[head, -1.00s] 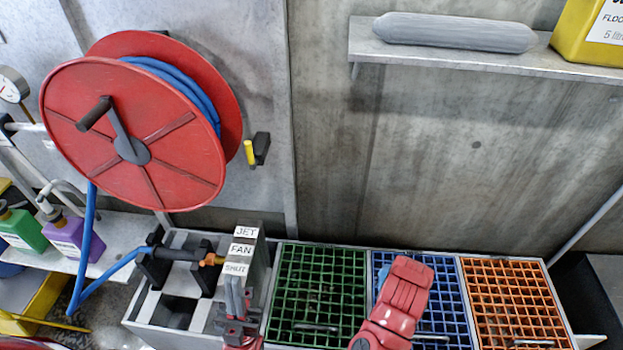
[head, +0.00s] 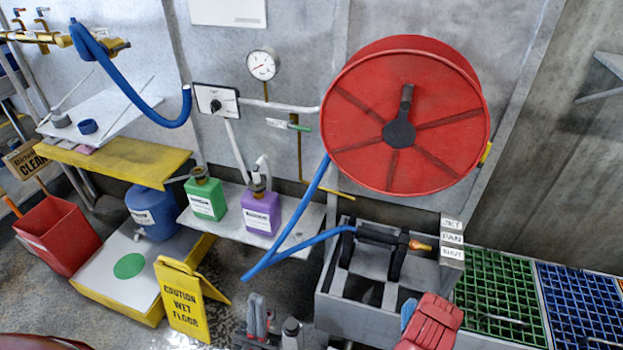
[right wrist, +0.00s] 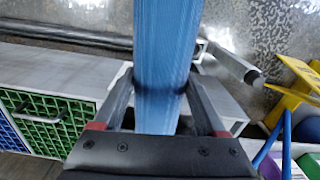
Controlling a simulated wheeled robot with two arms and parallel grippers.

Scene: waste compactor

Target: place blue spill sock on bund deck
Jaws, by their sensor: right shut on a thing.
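The blue spill sock (right wrist: 166,45) fills the middle of the right wrist view. My right gripper (right wrist: 160,85) is shut on it, one finger on each side. In the head view a small piece of the sock (head: 407,312) shows beside my red right forearm, which hides the right gripper. The bund deck (head: 105,272) is the low yellow-edged platform at lower left, with a pale top and a green disc (head: 130,265). My left gripper (head: 258,318) is at the bottom centre, away from the deck; its finger gap is unclear.
A yellow wet-floor sign (head: 182,300) stands at the deck's right front. A red bucket (head: 58,236) and blue drum (head: 155,212) are by the deck. The hose reel (head: 400,165) hangs above the grey jet bench (head: 350,310). Green grating (head: 495,290) lies right.

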